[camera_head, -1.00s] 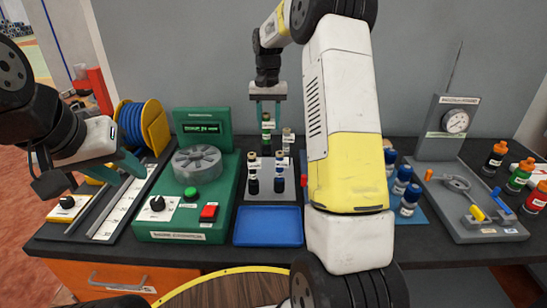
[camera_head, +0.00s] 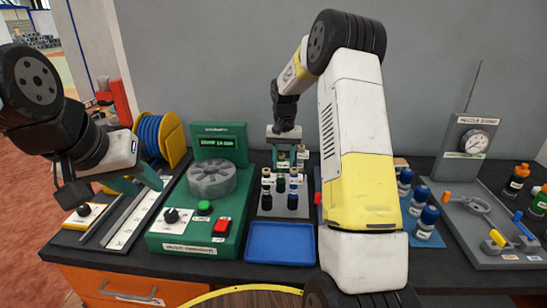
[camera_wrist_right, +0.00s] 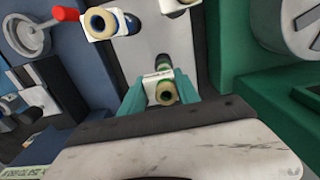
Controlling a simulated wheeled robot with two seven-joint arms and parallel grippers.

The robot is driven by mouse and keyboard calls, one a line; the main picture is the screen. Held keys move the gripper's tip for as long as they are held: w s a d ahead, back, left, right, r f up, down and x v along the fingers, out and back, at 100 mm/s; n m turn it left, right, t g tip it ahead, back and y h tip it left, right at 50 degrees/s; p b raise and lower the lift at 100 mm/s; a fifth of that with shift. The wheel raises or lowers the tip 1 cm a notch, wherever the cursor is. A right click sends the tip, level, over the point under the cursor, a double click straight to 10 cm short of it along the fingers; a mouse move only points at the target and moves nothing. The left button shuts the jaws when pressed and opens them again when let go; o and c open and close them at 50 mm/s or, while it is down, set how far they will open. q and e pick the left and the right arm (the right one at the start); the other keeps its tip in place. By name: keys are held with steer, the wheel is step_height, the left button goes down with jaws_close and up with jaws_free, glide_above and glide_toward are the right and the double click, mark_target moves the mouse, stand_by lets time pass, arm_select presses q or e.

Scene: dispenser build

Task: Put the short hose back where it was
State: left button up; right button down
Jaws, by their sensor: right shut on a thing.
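The short hose (camera_head: 283,161), with a green band and a pale open end, is upright between the fingers of my right gripper (camera_head: 284,153). It also shows in the right wrist view (camera_wrist_right: 166,92), between the two teal fingertips. It is at the back of the grey rack (camera_head: 268,212), behind other standing hoses. Its lower end is hidden in the head view, so I cannot tell if it is seated. My left gripper (camera_head: 136,183) is at the left, apart from the hoses, with its teal fingers spread and nothing seen between them.
Other hoses stand in the rack, including a black one (camera_head: 266,180) and a blue one (camera_head: 293,194). A blue tray (camera_head: 281,242) lies in front. A green machine (camera_head: 185,243) stands left. Blue-capped bottles (camera_head: 427,217) and a gauge stand (camera_head: 468,150) are right.

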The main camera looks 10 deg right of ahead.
steer(key=c, duration=0.9)
jaws_free()
steer(key=shift+f, duration=0.1)
step_height(320, 180, up, 12)
steer(key=s+a+r+n+t, duration=0.1)
steer(key=s+r, duration=0.3)
steer(key=s, duration=0.3)
steer(key=s+a+r+n+t+y, duration=0.1)
steer(key=s+r+t, duration=0.15)
steer(key=s, duration=0.55)
steer(key=s+a+r+n+t, duration=0.1)
steer(key=s+a+r, duration=0.1)
steer(key=s+r, duration=0.35)
steer(key=shift+n+t+y, duration=0.4)
steer(key=shift+t+y, duration=0.2)
steer(key=shift+t, duration=0.25)
steer(key=shift+s+a+f, duration=0.25)
steer(key=shift+s+f, duration=0.5)
steer(key=shift+s, duration=1.35)
steer(key=shift+s+a+f, duration=0.25)
steer(key=shift+s+f, duration=0.55)
steer(key=shift+s, duration=1.25)
steer(key=shift+s+a+f, duration=0.25)
steer(key=shift+s+f, duration=0.5)
steer(key=shift+s, duration=1.35)
